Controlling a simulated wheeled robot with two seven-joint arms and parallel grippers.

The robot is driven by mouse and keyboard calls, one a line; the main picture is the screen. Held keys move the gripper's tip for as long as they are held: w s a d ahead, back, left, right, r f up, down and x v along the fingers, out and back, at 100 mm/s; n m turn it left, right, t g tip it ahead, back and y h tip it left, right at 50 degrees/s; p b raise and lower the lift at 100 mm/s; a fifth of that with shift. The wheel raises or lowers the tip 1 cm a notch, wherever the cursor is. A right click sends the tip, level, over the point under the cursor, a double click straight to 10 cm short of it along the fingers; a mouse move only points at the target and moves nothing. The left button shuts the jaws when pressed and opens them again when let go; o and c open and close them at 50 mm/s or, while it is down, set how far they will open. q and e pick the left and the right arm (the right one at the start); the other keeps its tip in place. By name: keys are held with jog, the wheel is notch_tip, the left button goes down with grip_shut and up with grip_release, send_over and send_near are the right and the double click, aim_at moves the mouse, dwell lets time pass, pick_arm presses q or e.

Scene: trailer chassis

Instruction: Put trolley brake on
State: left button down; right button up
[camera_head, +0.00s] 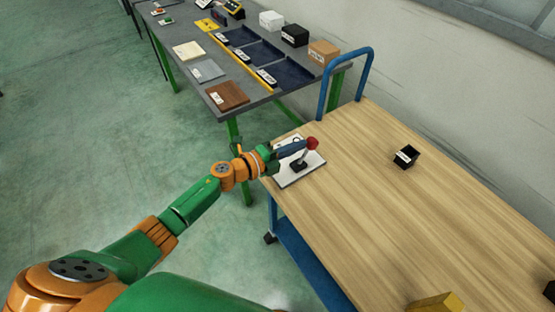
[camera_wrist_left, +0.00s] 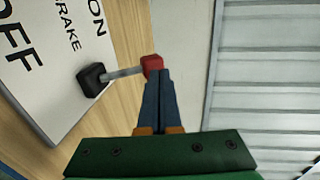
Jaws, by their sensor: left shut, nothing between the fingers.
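The trolley brake is a lever with a red knob (camera_head: 312,143) and a dark base (camera_head: 298,165) on a white plate (camera_head: 290,180) at the near-left corner of the wooden trolley top. My left gripper (camera_head: 304,146) is shut with its fingertips right at the knob. In the left wrist view the gripper (camera_wrist_left: 160,75) is shut, its tips beside or touching the red knob (camera_wrist_left: 152,64). The metal rod (camera_wrist_left: 125,72) leans from the black base (camera_wrist_left: 92,79). The plate (camera_wrist_left: 50,100) carries the words ON, BRAKE and OFF. My right gripper is not seen.
The wooden trolley top (camera_head: 380,210) is mostly clear, with a small black box (camera_head: 406,157) and a yellow block (camera_head: 436,303) on it. A blue handle (camera_head: 322,90) rises at its far end. A grey table (camera_head: 225,75) with trays and boxes stands beyond.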

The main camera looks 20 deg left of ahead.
pick_arm(q)
jog(key=shift+w+d, duration=0.4)
jog(key=shift+w, duration=0.15)
jog(key=shift+r, duration=0.1)
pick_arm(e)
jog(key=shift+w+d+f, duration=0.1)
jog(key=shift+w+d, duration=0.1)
pick_arm(q)
jog(key=shift+r, duration=0.1)
jog(key=shift+r, duration=0.1)
